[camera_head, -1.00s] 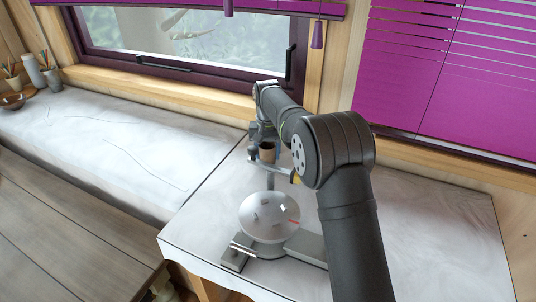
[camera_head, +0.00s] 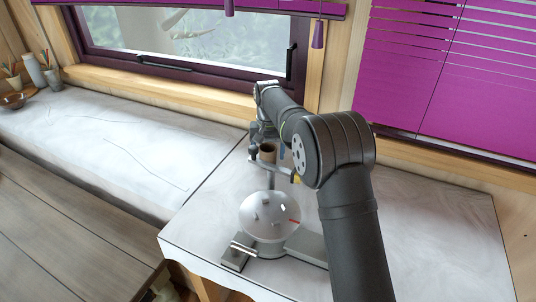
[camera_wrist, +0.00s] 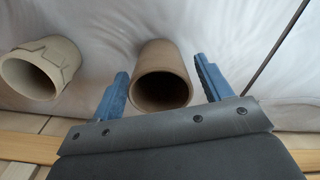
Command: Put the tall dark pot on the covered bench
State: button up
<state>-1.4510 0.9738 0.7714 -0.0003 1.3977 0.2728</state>
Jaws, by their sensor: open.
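The tall dark pot, a brown open-topped tube (camera_wrist: 162,54), stands between the two blue fingers of my gripper (camera_wrist: 160,70) in the wrist view. The fingers are open, one on each side, with visible gaps. In the head view the brown pot (camera_head: 267,154) shows beside the end of my arm, above the white-covered table (camera_head: 440,235). The covered bench (camera_head: 110,135), draped in white cloth, runs along the window at the left. My arm partly hides the gripper in the head view.
A cream pot with a raised band (camera_wrist: 32,75) stands left of the brown pot in the wrist view. A grey vase (camera_head: 34,70), pencil cups (camera_head: 53,78) and a brown bowl (camera_head: 12,101) stand at the bench's far left. The bench's middle is clear.

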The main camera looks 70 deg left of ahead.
notch_tip(320, 180, up, 11)
jog(key=shift+r, duration=0.2)
dwell(0.3)
notch_tip(320, 180, down, 12)
jog(key=shift+r, duration=1.7)
